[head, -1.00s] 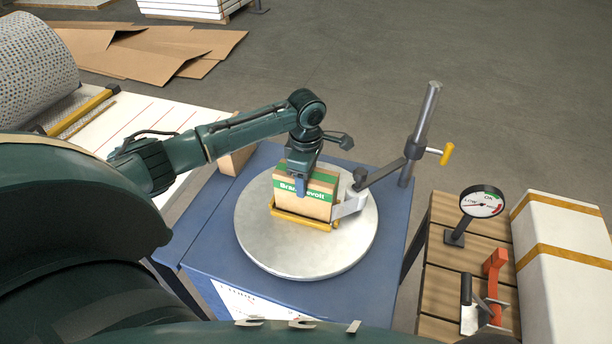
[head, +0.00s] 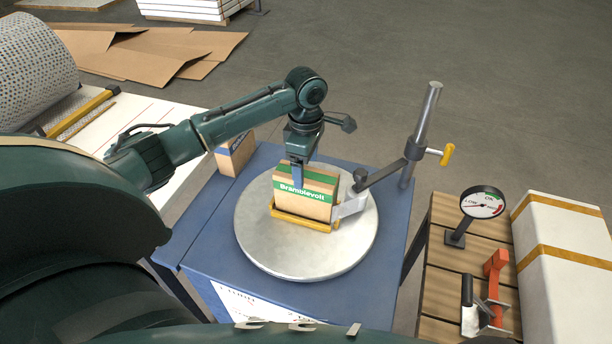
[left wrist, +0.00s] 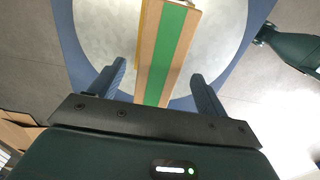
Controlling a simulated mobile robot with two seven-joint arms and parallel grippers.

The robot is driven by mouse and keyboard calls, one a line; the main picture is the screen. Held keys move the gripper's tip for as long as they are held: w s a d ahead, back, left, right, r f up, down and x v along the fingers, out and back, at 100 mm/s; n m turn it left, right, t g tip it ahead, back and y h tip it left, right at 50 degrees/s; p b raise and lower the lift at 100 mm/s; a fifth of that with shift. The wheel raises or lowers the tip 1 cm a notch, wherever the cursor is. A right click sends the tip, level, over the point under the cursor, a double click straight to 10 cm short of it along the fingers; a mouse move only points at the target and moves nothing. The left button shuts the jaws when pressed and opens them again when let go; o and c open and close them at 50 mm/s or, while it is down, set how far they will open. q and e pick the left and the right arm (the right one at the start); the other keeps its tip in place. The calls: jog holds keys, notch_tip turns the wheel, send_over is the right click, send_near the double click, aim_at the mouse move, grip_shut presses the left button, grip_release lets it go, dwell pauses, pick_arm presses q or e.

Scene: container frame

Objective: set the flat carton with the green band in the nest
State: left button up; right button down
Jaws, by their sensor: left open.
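The flat carton with the green band (head: 306,196) stands upright on its edge in the yellow nest (head: 300,219) on the round grey turntable (head: 285,257). A pale block (head: 350,206) on a jointed dark arm is at the carton's right end. My left gripper (head: 297,178) is above and at the carton's upper left in the head view. In the left wrist view my left gripper (left wrist: 158,72) is open, one finger each side of the carton's top (left wrist: 164,65), with gaps on both sides. My right gripper is not in view.
A second carton with a blue band (head: 236,152) stands at the blue table's (head: 205,230) back left. A metal post (head: 424,125) with a yellow handle (head: 447,154) rises at the right. A dial gauge (head: 481,203) and a white box (head: 565,255) are farther right.

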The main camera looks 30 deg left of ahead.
pick_arm(q)
notch_tip(320, 180, up, 8)
jog(key=shift+f, duration=0.25)
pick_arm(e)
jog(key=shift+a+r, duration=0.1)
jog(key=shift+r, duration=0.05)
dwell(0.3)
